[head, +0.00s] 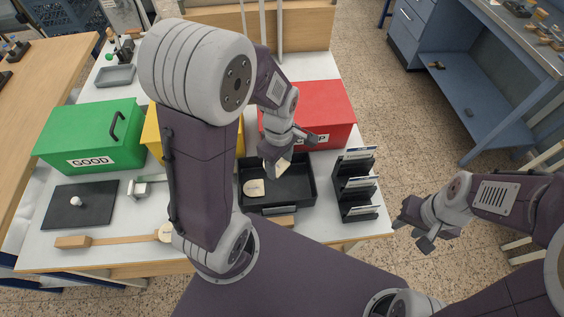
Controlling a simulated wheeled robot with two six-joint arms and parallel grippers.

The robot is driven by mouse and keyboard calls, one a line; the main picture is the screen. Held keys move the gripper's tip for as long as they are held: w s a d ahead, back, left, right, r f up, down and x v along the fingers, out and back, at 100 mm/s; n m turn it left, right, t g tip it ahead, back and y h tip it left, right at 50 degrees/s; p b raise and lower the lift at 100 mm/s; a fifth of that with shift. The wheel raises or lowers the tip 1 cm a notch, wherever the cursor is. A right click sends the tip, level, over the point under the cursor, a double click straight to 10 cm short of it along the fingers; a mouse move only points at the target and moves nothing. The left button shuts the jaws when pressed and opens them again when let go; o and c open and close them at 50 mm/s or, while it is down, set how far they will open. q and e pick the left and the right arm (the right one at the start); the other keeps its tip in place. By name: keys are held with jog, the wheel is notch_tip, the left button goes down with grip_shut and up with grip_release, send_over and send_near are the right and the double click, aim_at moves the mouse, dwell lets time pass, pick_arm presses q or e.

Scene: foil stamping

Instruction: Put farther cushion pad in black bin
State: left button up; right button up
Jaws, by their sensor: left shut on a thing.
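The black bin (278,209) is a shallow open tray near the front of the white bench. One pale cushion pad (254,188) lies inside it at the left. My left gripper (276,163) is over the back part of the bin, pointing down. It is shut on a second pale cushion pad (282,168), mostly hidden by the fingers. I cannot tell whether this pad touches the bin floor. My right gripper (415,226) is off the right side of the bench, empty, with its fingers apart.
A green box (92,140) marked GOOD, a yellow box (152,134) and a red box (318,110) stand behind. A black card rack (357,187) stands right of the bin. A dark plate (78,206) and a wooden-handled tool (110,240) lie at the left.

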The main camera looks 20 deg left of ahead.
aim_at(280, 167)
pick_arm(q)
jog(key=shift+d+r+p, duration=0.1)
jog(key=shift+p, duration=0.2)
notch_tip(280, 167, down, 13)
jog(key=b, duration=1)
jog(key=shift+f, duration=0.2)
jog(key=o, duration=1.4)
jog(key=shift+c, duration=0.2)
notch_tip(280, 167, up, 10)
jog(key=p, duration=1)
jog(key=shift+r, duration=0.2)
jog(key=shift+f, duration=0.2)
